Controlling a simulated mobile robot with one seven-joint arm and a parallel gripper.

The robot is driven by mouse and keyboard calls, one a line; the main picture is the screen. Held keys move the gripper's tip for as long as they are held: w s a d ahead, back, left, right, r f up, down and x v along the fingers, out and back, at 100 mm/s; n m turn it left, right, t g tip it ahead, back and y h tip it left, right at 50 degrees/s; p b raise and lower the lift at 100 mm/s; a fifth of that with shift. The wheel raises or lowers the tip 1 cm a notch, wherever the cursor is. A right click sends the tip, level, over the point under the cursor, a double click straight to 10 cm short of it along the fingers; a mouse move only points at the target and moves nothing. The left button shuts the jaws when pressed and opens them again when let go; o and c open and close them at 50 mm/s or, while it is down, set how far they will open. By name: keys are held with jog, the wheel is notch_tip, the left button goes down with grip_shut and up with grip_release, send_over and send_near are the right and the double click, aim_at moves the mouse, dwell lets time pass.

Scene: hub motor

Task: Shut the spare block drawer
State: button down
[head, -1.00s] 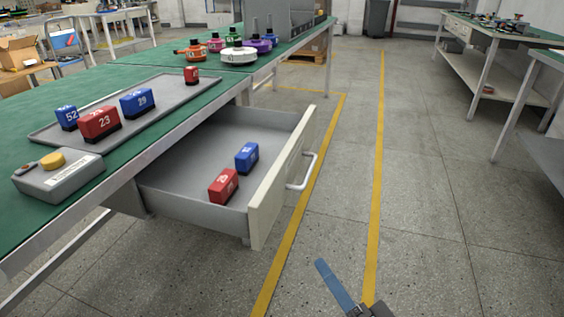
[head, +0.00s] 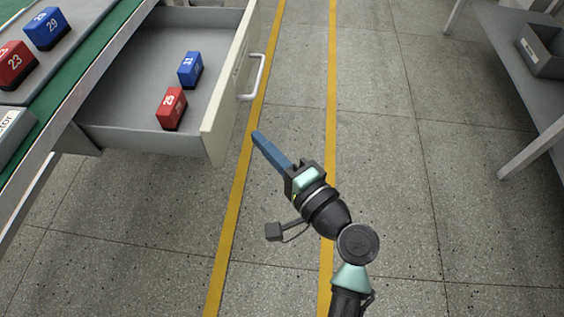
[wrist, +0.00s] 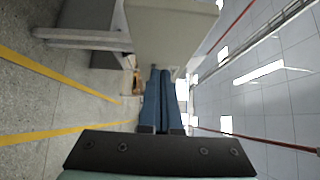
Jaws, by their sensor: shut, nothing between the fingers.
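The spare block drawer (head: 150,143) is pulled well out from under the green-topped bench, with a cream front (head: 232,85) and a light handle (head: 255,78). Inside it lie a red block (head: 171,108) and a blue block (head: 190,69). My gripper (head: 257,137) is shut and empty, its blue fingers pressed together. It is just outside the drawer, near the front's lower near corner, with a small gap to it in the head view. In the wrist view the shut fingers (wrist: 161,75) point toward a pale panel (wrist: 172,30), seemingly the drawer front; whether they touch cannot be told.
On the green bench (head: 62,87) are a red block (head: 14,66), a blue block (head: 47,29) and a grey box (head: 12,135) at the left edge. Another bench with a grey bin (head: 543,48) stands at right. The yellow-lined floor between is clear.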

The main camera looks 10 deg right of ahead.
aim_at(226, 126)
jog(key=shift+w+a, duration=0.35)
jog(key=shift+a, duration=0.35)
jog(key=shift+w+a, duration=0.35)
jog(key=shift+a, duration=0.35)
jog(key=shift+w+a, duration=0.35)
jog(key=shift+a, duration=0.35)
jog(key=shift+a, duration=0.1)
